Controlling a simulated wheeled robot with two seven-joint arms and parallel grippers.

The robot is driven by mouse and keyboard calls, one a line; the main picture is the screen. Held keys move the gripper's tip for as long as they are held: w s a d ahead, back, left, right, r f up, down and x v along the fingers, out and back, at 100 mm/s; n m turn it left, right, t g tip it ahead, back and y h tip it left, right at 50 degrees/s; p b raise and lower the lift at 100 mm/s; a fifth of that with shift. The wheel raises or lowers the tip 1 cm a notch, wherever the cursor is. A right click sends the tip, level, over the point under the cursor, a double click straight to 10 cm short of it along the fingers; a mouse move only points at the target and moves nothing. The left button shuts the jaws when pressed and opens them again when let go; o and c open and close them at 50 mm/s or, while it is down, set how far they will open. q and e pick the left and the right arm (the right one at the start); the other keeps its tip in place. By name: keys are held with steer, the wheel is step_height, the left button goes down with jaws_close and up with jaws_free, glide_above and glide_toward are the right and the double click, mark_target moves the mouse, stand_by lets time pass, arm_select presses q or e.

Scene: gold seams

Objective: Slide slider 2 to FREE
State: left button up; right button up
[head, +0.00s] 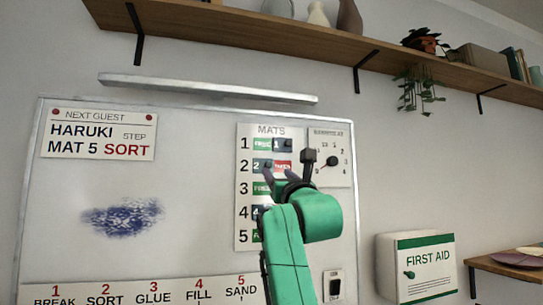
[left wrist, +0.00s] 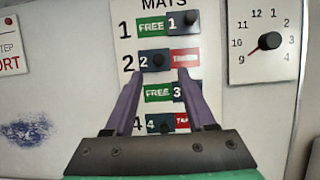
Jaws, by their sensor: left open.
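The mats board (head: 243,215) hangs on the whiteboard. In its second row, slider 2 (left wrist: 145,62), a dark blue plate with a dark knob (left wrist: 158,60), sits at the left of its track. A red TAKEN label (left wrist: 186,58) shows to its right. In the head view slider 2 (head: 259,166) is just above my fingers. My left gripper (left wrist: 162,75) is open, its purple fingers pointing at row 2, one tip on each side of the knob in the left wrist view. I cannot tell whether they touch it. My right gripper is not in view.
Slider 1 (left wrist: 183,20) sits right, with FREE showing on its left. Slider 3 (left wrist: 178,92) is also right; slider 4 (left wrist: 152,124) is left, with red beside it. A dial (left wrist: 270,41) is right of the board. A first aid box (head: 425,266) hangs lower right.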

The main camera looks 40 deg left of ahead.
mark_target(269, 165)
arm_select(q)
steer(key=p+x, duration=0.3)
steer(key=x, duration=0.3)
steer(key=shift+a+r, duration=0.2)
steer(key=shift+a, duration=0.15)
steer(key=shift+w+f, duration=0.1)
jaws_close()
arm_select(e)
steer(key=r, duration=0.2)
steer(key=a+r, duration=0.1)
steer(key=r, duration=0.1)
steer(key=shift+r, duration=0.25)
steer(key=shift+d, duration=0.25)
